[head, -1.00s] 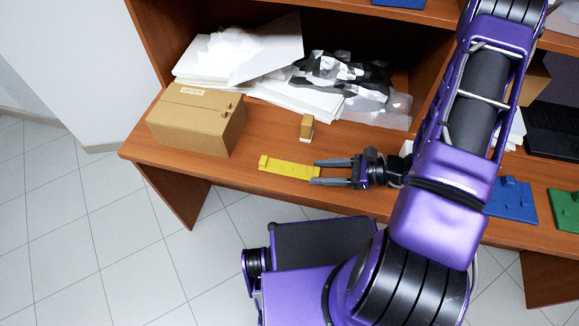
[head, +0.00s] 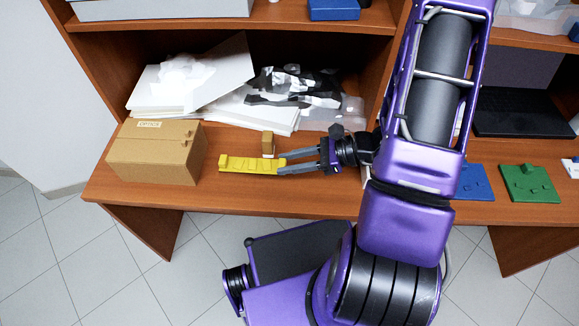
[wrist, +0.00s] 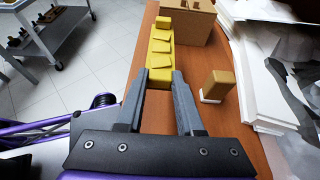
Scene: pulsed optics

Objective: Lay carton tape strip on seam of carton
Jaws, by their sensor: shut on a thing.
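The carton (head: 155,150) is a closed brown box at the left of the desk, with a pale label on top. It also shows at the top of the wrist view (wrist: 188,24). The tape strip (head: 245,165) is a long yellow piece with several raised tabs, lying just right of the carton. My gripper (head: 283,162) is shut on its near end. In the wrist view the yellow strip (wrist: 161,48) extends from between the fingertips (wrist: 160,80) toward the carton. The strip seems a little above the desk; its exact height is unclear.
A small tan block on a white base (wrist: 216,85) stands close beside the fingers. White sheets (head: 200,85) and crumpled wrap fill the shelf opening behind. Blue (head: 474,182) and green (head: 529,183) plates lie on the desk at right. The desk's front edge is close.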

